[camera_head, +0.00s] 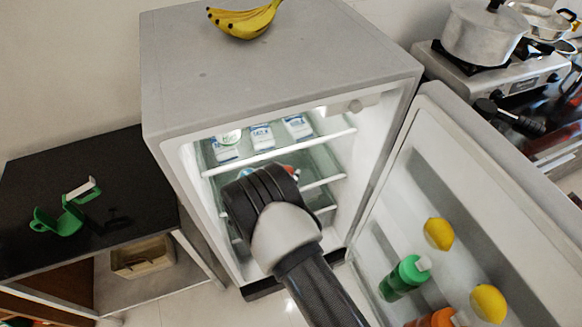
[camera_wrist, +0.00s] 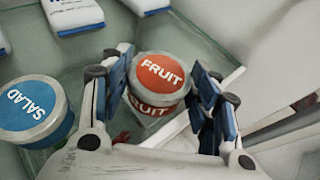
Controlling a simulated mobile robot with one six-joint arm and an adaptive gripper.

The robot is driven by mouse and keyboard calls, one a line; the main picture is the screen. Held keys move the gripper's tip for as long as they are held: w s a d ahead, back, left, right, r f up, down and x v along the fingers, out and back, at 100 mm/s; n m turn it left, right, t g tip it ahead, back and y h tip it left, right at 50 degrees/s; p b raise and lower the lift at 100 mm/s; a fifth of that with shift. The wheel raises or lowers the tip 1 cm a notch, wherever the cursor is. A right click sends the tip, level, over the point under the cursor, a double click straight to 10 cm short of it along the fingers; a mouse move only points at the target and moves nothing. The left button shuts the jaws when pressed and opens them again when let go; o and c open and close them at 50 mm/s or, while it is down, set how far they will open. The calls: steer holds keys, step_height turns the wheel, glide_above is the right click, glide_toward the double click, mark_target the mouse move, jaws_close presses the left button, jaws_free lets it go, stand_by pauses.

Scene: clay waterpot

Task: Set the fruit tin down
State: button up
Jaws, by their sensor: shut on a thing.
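The fruit tin (camera_wrist: 160,75) has a red lid marked FRUIT and shows in the wrist view. It sits between the two fingers of my gripper (camera_wrist: 160,92), which is shut on it. The tin is over or on a glass shelf inside the open fridge; I cannot tell whether its base touches the shelf. In the head view my arm hides most of the tin and the gripper; only a small bit of red shows past the arm. A salad tin (camera_wrist: 35,110) with a blue lid stands to the left, apart from the fruit tin.
White and blue cartons (camera_head: 262,137) stand on the upper fridge shelf (camera_head: 335,138). The fridge door (camera_head: 400,190) is open to the right, holding lemons (camera_head: 438,233) and a green bottle (camera_head: 404,277). Bananas (camera_head: 245,20) lie on top of the fridge.

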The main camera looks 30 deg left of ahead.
mark_target(290, 166)
steer(key=shift+w+a, duration=0.1)
steer(key=shift+w, duration=0.8)
steer(key=x, duration=0.1)
steer(key=b+x, duration=0.1)
steer(key=x, duration=0.1)
steer(key=b+x, duration=0.1)
steer(key=shift+w+r, duration=0.25)
steer(key=shift+f, duration=0.2)
steer(key=o, duration=1.3)
steer(key=shift+f, duration=0.2)
steer(key=shift+r, duration=0.2)
steer(key=p+v, duration=0.3)
steer(key=v, duration=0.9)
steer(key=shift+p, duration=0.4)
